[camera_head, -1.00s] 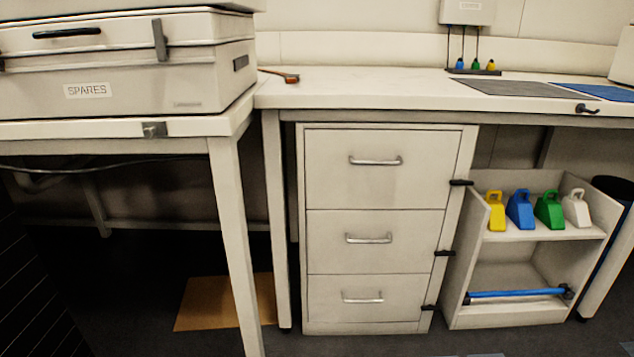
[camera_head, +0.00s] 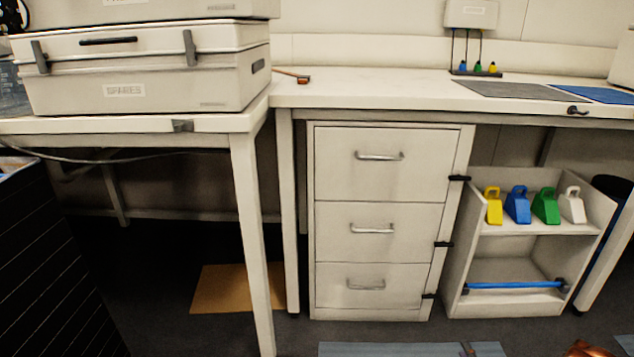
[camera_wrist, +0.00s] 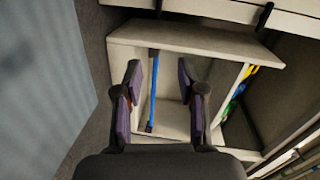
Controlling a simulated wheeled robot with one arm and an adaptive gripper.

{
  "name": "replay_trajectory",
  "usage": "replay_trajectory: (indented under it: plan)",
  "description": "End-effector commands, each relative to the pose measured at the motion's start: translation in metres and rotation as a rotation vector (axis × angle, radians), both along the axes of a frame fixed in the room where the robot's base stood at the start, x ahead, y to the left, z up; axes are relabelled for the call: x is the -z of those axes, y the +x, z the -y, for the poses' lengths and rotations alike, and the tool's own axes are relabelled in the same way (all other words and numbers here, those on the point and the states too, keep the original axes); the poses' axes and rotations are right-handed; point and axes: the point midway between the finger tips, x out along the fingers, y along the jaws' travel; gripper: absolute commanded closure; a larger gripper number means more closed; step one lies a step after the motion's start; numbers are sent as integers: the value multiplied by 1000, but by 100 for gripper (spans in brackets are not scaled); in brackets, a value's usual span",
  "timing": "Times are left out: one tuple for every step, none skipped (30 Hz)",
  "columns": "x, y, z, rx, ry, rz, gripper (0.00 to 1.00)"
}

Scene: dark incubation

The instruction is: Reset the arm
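My gripper (camera_wrist: 163,105) shows in the wrist view with its two dark, purple-padded fingers spread apart and nothing between them. Beyond the fingers is the open white shelf unit (camera_wrist: 215,38), with a blue bar (camera_wrist: 153,90) across its lower compartment. The bar looks apart from the fingers, though the depth is hard to judge. In the head view the same shelf unit (camera_head: 515,309) stands at the right with the blue bar (camera_head: 514,285) low in it. My gripper cannot be made out in the head view.
A white drawer cabinet (camera_head: 380,220) stands left of the shelf unit. Yellow, blue, green and white scoops (camera_head: 517,206) sit on the upper shelf. A SPARES case (camera_head: 150,95) rests on the left table (camera_head: 100,124). A brown sheet (camera_head: 230,290) lies on the floor.

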Motion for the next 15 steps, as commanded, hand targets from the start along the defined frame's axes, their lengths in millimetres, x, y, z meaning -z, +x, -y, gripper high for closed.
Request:
replay_trajectory:
  plan:
    - [-13, 6, 0, -11, -24, -18, 60]
    - [-18, 9, -1, -16, -37, -29, 60]
    - [-25, 13, -1, -25, -56, -46, 60]
    - [-30, 16, -2, -32, -72, -62, 60]
    - [-35, 19, -2, -38, -90, -80, 60]
    - [-46, 25, -3, -50, -116, -103, 60]
    - [-55, 29, -3, -59, -140, -120, 60]
    - [-62, 32, -4, -67, -162, -143, 60]
    - [-72, 37, -5, -80, -191, -172, 60]
    - [-81, 41, -5, -88, -214, -191, 60]
    - [-89, 43, -6, -96, -236, -212, 60]
    - [-99, 47, -7, -107, -264, -239, 60]
    - [-107, 49, -8, -116, -284, -260, 60]
    - [-115, 51, -9, -124, -306, -281, 60]
    - [-127, 55, -11, -135, -333, -305, 60]
